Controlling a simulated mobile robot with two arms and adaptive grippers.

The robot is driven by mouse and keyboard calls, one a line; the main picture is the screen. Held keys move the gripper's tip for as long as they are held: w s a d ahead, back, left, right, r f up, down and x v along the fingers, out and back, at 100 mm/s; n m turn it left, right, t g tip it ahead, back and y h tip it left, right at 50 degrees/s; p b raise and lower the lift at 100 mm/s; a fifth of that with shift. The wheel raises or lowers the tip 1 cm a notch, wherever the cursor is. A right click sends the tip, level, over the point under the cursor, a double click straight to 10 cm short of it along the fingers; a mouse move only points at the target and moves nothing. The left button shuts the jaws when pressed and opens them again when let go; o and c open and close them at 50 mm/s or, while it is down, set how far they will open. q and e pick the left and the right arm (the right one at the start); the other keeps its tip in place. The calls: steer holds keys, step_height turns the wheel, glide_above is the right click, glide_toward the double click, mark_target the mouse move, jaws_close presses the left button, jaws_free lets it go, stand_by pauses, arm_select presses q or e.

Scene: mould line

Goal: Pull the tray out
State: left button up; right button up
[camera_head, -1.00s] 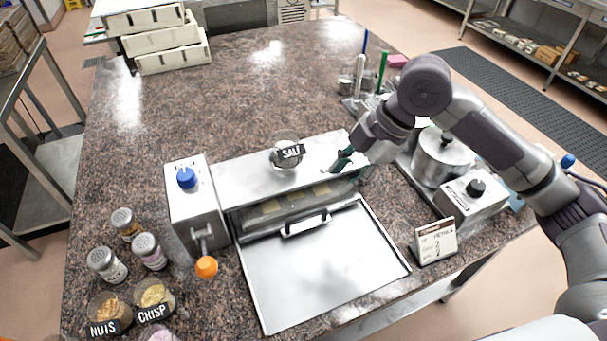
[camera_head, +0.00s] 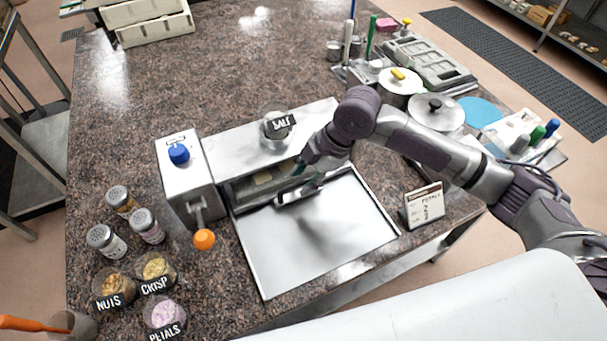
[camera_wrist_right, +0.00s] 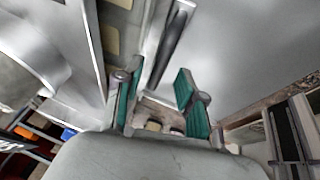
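The metal tray (camera_head: 325,235) lies flat in front of the long metal machine (camera_head: 235,145), its back end at the machine's slot. My right gripper (camera_head: 303,174) is just above and behind the handle. In the right wrist view the green-padded fingers (camera_wrist_right: 157,98) are apart with nothing between them. The handle (camera_wrist_right: 172,45) passes just beyond the fingertips, and the tray's bare surface (camera_wrist_right: 235,55) lies to the right. My left gripper is not in view.
A salt jar (camera_head: 277,130) stands on the machine. An orange-knobbed lever (camera_head: 204,239) is left of the tray, near several shakers and topping bowls. A small sign (camera_head: 423,206) stands right of the tray. Pots (camera_head: 436,112) are behind my right arm.

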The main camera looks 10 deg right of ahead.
steer(key=shift+w+a+f, duration=0.1)
steer(key=shift+w+f, duration=0.05)
steer(key=shift+f, duration=0.15)
jaws_close()
stand_by(0.4)
